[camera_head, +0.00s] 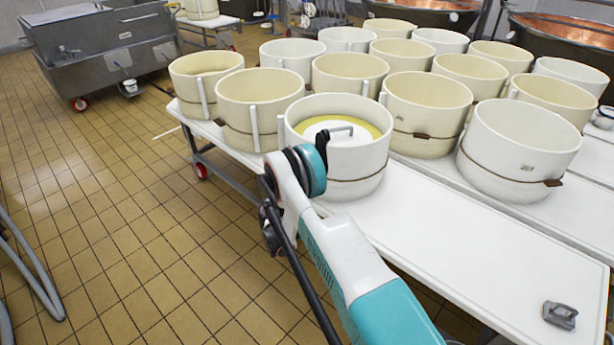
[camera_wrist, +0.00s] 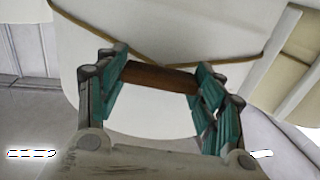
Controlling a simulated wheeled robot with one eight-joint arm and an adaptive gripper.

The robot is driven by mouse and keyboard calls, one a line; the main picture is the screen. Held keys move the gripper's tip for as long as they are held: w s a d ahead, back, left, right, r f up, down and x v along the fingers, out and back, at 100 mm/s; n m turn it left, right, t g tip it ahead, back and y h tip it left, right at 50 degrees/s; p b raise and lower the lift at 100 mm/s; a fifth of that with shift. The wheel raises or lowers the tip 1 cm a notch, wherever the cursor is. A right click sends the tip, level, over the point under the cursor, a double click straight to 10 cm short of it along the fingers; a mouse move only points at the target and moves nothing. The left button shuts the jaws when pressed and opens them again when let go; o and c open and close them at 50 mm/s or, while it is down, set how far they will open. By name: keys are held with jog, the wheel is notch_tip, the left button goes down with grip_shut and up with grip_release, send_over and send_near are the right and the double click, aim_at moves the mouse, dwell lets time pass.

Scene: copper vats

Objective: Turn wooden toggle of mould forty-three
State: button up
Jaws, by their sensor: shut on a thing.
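A white round mould (camera_head: 352,165) stands at the near edge of the table, holding something yellow under a white lid with a metal handle. A thin brown cord runs round its wall; I cannot read a number on it. In the wrist view the mould's wall (camera_wrist: 150,30) fills the upper middle. The wooden toggle (camera_wrist: 160,77), a short brown bar, lies across the picture by the cord. My gripper (camera_wrist: 162,80) is shut on it, one teal-padded finger at each end. In the head view my arm hides the toggle and fingertips.
Several other moulds (camera_head: 428,103) stand close behind and beside this one. The white tabletop (camera_head: 460,235) is clear at front right, except for a grey handled object (camera_head: 559,315). Tiled floor (camera_head: 130,220) is open at left. A grey metal tank (camera_head: 100,45) stands at far left.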

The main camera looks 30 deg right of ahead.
jog(key=shift+c, duration=0.7)
jog(key=m, duration=1)
jog(key=shift+m, duration=2.5)
jog(key=o, duration=1.1)
